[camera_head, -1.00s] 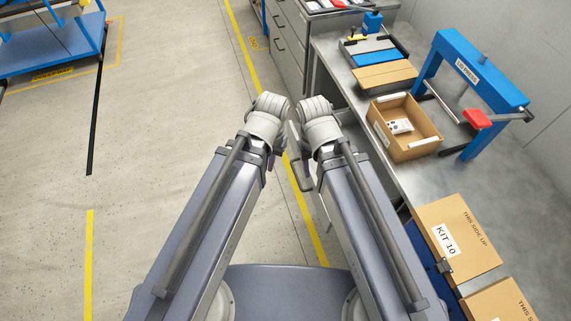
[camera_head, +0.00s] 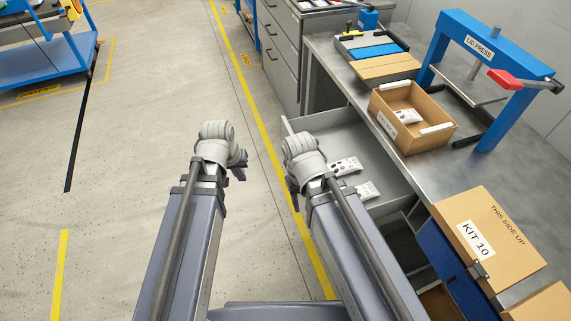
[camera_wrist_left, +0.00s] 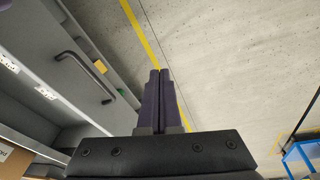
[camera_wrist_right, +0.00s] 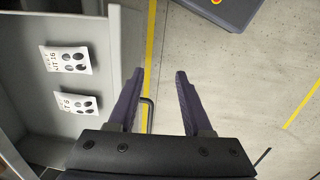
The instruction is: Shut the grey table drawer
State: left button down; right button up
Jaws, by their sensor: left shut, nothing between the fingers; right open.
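The grey drawer (camera_head: 345,130) stands open, pulled out from the table (camera_head: 412,170). It holds two white printed packets (camera_head: 345,166) (camera_head: 368,190), which also show in the right wrist view (camera_wrist_right: 68,60). Its dark bar handle (camera_wrist_left: 85,75) is on the front face in the left wrist view. My left gripper (camera_head: 240,170) is shut and empty, out in front of the drawer and apart from it. My right gripper (camera_head: 293,190) is open near the drawer front. In the right wrist view its fingers (camera_wrist_right: 158,75) are over the floor beside the front, with part of the handle showing between them.
Closed KIT 10 box (camera_head: 490,235) stands at the right. A grey cabinet (camera_head: 285,60) is behind.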

pick_arm(q)
jog(key=w+d+r+n+t+h, duration=0.2)
jog(key=w+d+t+h, duration=0.15)
jog(key=w+d, duration=0.4)
jog(key=w+d+r+b+x, duration=0.1)
jog(key=w+b+x, duration=0.1)
jog(key=b+x, duration=0.6)
jog(key=shift+d+x, duration=0.3)
jog(key=shift+x, duration=1.75)
pick_arm(e)
notch_tip(320, 180, down, 10)
jog(key=shift+f, duration=0.15)
pick_arm(q)
jog(key=shift+w+r+t+y, duration=0.2)
jog(key=shift+t+y, duration=0.05)
